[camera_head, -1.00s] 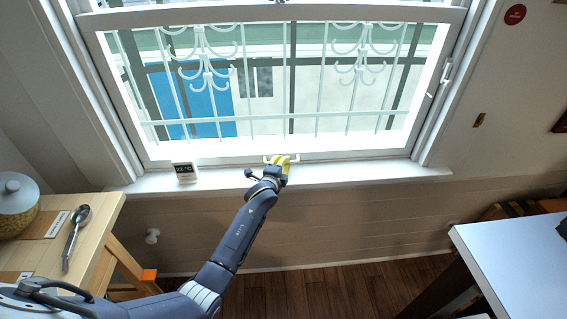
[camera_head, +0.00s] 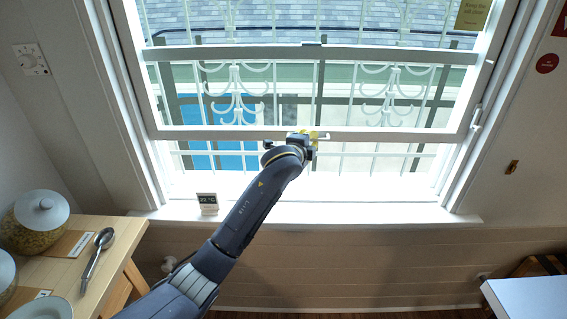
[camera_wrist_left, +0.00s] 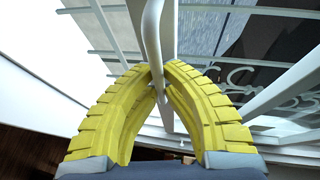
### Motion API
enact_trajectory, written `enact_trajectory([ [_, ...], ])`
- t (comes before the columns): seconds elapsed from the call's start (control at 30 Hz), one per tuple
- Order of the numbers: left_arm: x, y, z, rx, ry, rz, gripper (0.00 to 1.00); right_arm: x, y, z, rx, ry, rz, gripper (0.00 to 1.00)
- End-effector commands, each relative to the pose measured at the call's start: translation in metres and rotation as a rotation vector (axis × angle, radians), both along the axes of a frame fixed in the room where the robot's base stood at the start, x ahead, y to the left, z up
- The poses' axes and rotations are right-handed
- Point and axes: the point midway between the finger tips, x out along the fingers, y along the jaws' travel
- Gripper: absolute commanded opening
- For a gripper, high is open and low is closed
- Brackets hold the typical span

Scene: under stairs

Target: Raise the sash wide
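The white window sash (camera_head: 400,134) is partly raised, with an open gap between its bottom rail and the sill (camera_head: 370,213). My left gripper (camera_head: 309,136) is at the middle of the bottom rail. In the left wrist view the yellow fingers of my left gripper (camera_wrist_left: 158,75) come together at the tips around a white curved bar, the sash handle (camera_wrist_left: 152,35). The handle is mostly hidden by the gripper in the head view. My right gripper is in neither view.
A small digital thermometer (camera_head: 207,203) stands on the sill at the left. White bars (camera_head: 240,100) stand outside the glass. A white table (camera_head: 530,298) is at lower right.

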Motion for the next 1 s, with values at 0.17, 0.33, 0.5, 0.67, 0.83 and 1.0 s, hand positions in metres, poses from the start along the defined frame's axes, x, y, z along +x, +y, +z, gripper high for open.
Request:
enact_trajectory([
  [0.17,0.001,-0.008,0.046,-0.005,-0.013,-0.009,0.00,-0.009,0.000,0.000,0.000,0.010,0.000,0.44],
  [0.33,0.001,-0.009,0.067,-0.004,-0.011,-0.010,0.00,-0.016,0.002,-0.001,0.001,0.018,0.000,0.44],
  [0.5,0.001,-0.009,0.076,-0.004,-0.009,-0.010,0.00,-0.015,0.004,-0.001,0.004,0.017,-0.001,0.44],
  [0.67,0.001,-0.009,0.078,-0.005,-0.008,-0.010,0.00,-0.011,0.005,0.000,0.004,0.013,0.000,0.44],
  [0.83,0.001,-0.009,0.077,-0.004,-0.008,-0.010,0.00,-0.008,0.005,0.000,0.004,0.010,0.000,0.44],
  [1.0,0.001,-0.009,0.077,-0.003,-0.007,-0.011,0.18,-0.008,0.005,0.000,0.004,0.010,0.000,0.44],
])
